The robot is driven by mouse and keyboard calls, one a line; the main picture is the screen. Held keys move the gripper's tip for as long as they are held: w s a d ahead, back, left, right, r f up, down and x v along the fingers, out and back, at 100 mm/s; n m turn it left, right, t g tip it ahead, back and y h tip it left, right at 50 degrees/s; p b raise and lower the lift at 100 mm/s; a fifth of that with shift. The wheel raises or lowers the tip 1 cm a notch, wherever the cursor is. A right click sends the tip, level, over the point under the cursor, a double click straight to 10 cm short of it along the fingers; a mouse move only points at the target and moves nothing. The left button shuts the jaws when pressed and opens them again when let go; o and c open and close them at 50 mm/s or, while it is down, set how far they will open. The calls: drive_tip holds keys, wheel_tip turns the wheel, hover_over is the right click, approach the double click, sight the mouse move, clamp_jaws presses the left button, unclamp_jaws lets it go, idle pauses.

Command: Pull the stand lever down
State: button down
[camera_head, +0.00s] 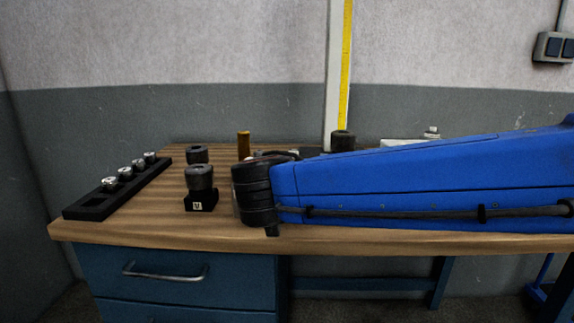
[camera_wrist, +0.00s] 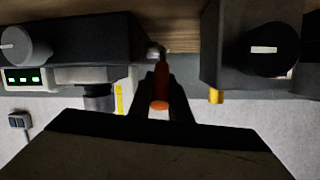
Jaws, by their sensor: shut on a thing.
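In the wrist view, the fingers of my gripper (camera_wrist: 161,92) are closed around an orange-red grip (camera_wrist: 161,88), which looks like the stand lever's handle. A small shiny metal part (camera_wrist: 154,53) shows just beyond it, near the bench top. The lever's pivot and most of the stand are not clear from here. In the head view, my blue arm lies across the right half of the bench and hides my gripper and the lever.
On the bench (camera_head: 140,228), a black rack (camera_head: 93,206) with several metal pieces and a holder with a dark cylinder (camera_head: 200,180) stand left.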

drive_tip(key=shift+s+f+t, duration=0.25)
drive_tip(key=shift+f+t, duration=0.05)
drive_tip(key=shift+t, duration=0.2)
idle(0.3)
drive_tip(key=c, duration=1.6)
unclamp_jaws()
drive_tip(key=shift+c, duration=0.2)
drive_tip(key=shift+s, duration=0.1)
drive_tip(key=v, duration=1.7)
drive_tip(key=shift+s+f, duration=0.2)
drive_tip(key=shift+f, duration=0.05)
drive_tip(key=shift+a, duration=0.1)
drive_tip(key=shift+c, duration=0.4)
